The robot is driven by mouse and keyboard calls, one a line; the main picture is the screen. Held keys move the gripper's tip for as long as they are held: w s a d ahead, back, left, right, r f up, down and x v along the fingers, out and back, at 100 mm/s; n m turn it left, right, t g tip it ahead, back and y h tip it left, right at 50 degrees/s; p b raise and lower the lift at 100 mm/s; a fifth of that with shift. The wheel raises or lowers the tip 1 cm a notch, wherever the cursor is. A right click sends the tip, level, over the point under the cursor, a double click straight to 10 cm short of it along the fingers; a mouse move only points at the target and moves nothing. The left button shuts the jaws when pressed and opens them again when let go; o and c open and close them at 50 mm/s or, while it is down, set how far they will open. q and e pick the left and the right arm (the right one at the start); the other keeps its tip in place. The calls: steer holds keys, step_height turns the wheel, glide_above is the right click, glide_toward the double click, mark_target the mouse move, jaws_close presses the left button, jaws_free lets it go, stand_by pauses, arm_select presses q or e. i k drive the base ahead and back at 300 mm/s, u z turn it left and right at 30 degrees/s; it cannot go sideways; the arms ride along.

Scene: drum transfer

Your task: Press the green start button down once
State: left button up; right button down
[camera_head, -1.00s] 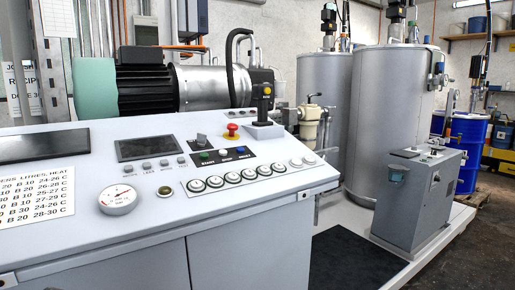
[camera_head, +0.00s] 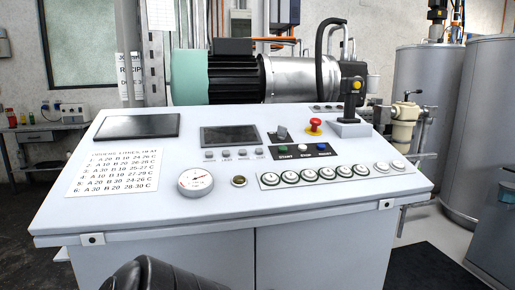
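The green start button (camera_head: 282,148) is a small round button above the label "Start" on a black strip of the sloped control panel (camera_head: 225,215). A white button (camera_head: 302,146) and a blue button (camera_head: 320,145) sit to its right on the same strip. The start button is too small to tell whether it is pressed. Neither of my grippers shows. A dark rounded part, likely of my own arm, shows at the bottom edge, left of centre, well in front of the button.
A red emergency knob (camera_head: 315,125), a black joystick (camera_head: 351,105) and a grey switch (camera_head: 282,132) stand up behind the buttons. A gauge (camera_head: 196,182) and a dark screen (camera_head: 230,135) are to the left.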

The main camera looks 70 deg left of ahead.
mark_target(282, 148)
steer(key=u, duration=2.5)
